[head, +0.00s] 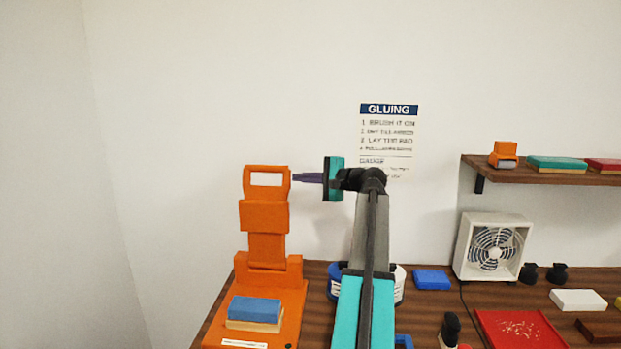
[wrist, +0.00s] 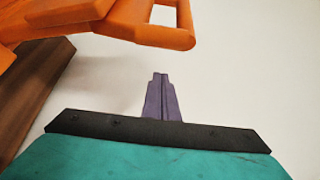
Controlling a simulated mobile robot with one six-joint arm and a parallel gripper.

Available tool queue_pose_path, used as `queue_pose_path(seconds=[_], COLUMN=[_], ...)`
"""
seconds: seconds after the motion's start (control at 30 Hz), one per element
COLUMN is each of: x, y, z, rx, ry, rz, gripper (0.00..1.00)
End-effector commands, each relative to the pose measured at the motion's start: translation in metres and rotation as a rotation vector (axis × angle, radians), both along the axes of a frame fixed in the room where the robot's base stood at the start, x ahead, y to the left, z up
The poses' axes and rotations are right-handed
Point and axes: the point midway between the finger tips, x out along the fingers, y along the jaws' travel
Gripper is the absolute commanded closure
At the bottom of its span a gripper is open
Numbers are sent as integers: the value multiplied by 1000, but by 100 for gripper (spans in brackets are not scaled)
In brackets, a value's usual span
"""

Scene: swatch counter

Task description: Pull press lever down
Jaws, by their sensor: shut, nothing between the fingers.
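The orange press (head: 265,217) stands upright at the left end of the counter. Its lever, a loop handle (head: 267,169), is at the top and raised. A blue pad on a wooden block (head: 255,311) lies on the press base. My gripper (head: 297,179) is shut and empty, pointing left, with its purple fingertips beside the right side of the handle; whether they touch it is unclear. In the wrist view the shut fingers (wrist: 158,80) are in the middle, and the orange handle (wrist: 168,34) is above their tips, seemingly apart.
A white box fan (head: 493,248) stands on the dark wooden counter (head: 433,303) to the right. A blue block (head: 432,280) and a red tray (head: 520,331) lie near it. A shelf (head: 550,173) with blocks hangs at upper right. The wall behind the press is clear.

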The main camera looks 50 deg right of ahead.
Motion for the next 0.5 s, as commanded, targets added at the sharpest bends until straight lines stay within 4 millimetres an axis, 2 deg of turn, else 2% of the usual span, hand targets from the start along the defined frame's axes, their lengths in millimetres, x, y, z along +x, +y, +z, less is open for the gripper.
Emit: queue_pose_path(seconds=[0.3, 0.5], x=[-10, -14], y=[24, 33], z=[8, 11], rx=[-1, 0], ry=[0, 0], rz=[0, 0], gripper=[100, 100])
